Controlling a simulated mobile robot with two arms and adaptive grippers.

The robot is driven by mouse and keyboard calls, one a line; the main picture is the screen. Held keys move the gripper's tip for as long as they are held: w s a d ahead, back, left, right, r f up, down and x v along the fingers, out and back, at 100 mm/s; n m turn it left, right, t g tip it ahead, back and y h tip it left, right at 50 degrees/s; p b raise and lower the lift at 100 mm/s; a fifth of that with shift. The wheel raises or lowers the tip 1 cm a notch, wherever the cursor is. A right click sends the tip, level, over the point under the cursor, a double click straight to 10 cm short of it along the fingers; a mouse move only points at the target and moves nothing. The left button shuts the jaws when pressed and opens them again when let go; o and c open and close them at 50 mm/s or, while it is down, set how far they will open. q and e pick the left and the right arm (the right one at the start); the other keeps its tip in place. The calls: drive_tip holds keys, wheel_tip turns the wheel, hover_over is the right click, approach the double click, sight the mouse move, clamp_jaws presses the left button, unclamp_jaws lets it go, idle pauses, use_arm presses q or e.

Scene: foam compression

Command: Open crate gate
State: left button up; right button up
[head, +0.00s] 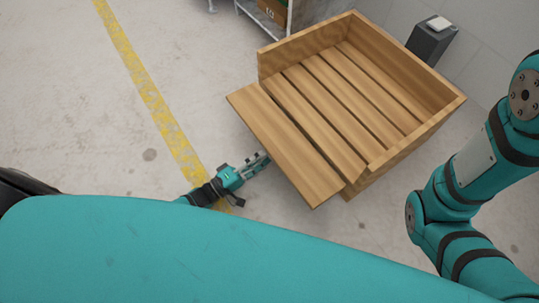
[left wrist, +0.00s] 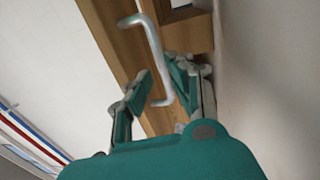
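The wooden crate (head: 360,75) has a slatted floor and raised walls on its other sides. Its gate (head: 285,148), a wide plank along the near left side, leans outward and down from the crate edge. My left gripper (head: 262,160) is low, beside the gate's outer edge. In the left wrist view its fingers (left wrist: 160,74) are apart, one on each side of a pale bent metal handle (left wrist: 154,50) on the wood. I cannot tell whether they touch it. My right arm shows at the right of the head view, but its gripper is out of view.
A dark grey bin-like box (head: 431,42) stands behind the crate near the wall. A metal shelf (head: 257,18) with a box is at the top. A yellow floor line (head: 140,80) runs along the left, with clear concrete floor around it.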

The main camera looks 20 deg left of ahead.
sight(270, 152)
use_arm(q)
drive_tip(key=shift+b+x, duration=0.45)
drive_tip(key=shift+x, duration=1.4)
drive_tip(key=shift+f, duration=0.1)
clamp_jaws()
